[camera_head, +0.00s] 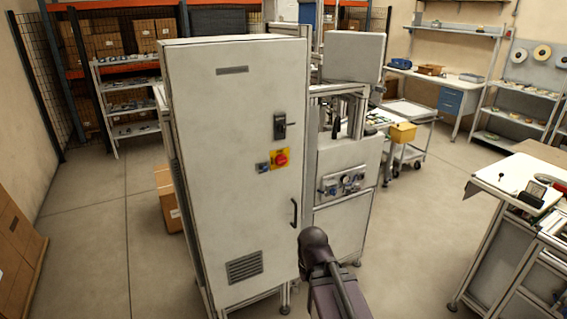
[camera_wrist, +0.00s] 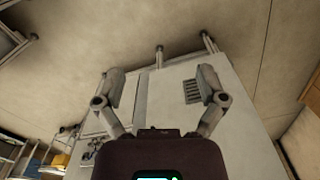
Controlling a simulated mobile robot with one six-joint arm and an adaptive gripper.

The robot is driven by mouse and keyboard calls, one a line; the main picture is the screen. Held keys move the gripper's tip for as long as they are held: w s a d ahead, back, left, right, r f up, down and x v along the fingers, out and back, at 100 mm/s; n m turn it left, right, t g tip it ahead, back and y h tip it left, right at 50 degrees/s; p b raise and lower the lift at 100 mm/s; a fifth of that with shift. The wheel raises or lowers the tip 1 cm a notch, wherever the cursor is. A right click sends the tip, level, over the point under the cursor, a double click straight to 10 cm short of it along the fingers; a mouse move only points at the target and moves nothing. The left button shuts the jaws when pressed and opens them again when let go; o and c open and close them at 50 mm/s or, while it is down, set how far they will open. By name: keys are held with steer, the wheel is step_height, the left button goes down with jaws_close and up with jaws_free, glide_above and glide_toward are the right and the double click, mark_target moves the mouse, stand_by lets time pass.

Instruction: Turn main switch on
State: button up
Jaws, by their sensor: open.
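The main switch (camera_head: 281,159) is a red rotary knob on a yellow plate. It sits on the upper right part of the door of a tall white cabinet (camera_head: 225,205) in the head view. Its exact knob angle is too small to tell. My gripper (camera_wrist: 160,80) is open and empty in the wrist view, its two fingers spread wide. The cabinet door with its vent grille (camera_wrist: 192,91) shows beyond the fingers, apart from them. The switch cannot be made out in the wrist view. In the head view my arm is low, in front of the cabinet's right side; the fingers are not visible there.
A small grey-blue fitting (camera_head: 262,167) is left of the switch, a black latch (camera_head: 280,126) above and a black door handle (camera_head: 294,212) below. A machine with gauges (camera_head: 343,183) adjoins on the right. A workbench (camera_head: 519,178) stands far right. Floor between is clear.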

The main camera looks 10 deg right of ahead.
steer(key=w+a+r+n+t+y, duration=0.1)
steer(key=w+a+n+t+y, duration=0.25)
steer(key=w, duration=0.55)
steer(key=m+t+y+b, duration=0.2)
steer(key=t, duration=1.2)
glide_toward(283, 162)
steer(key=v, duration=0.3)
steer(key=shift+d+r, duration=0.15)
steer(key=shift+d, duration=0.05)
steer(key=x, duration=1.3)
steer(key=shift+w+a+f, duration=0.2)
steer(key=shift+w+a, duration=0.05)
steer(key=shift+w, duration=0.1)
steer(key=c, duration=1.1)
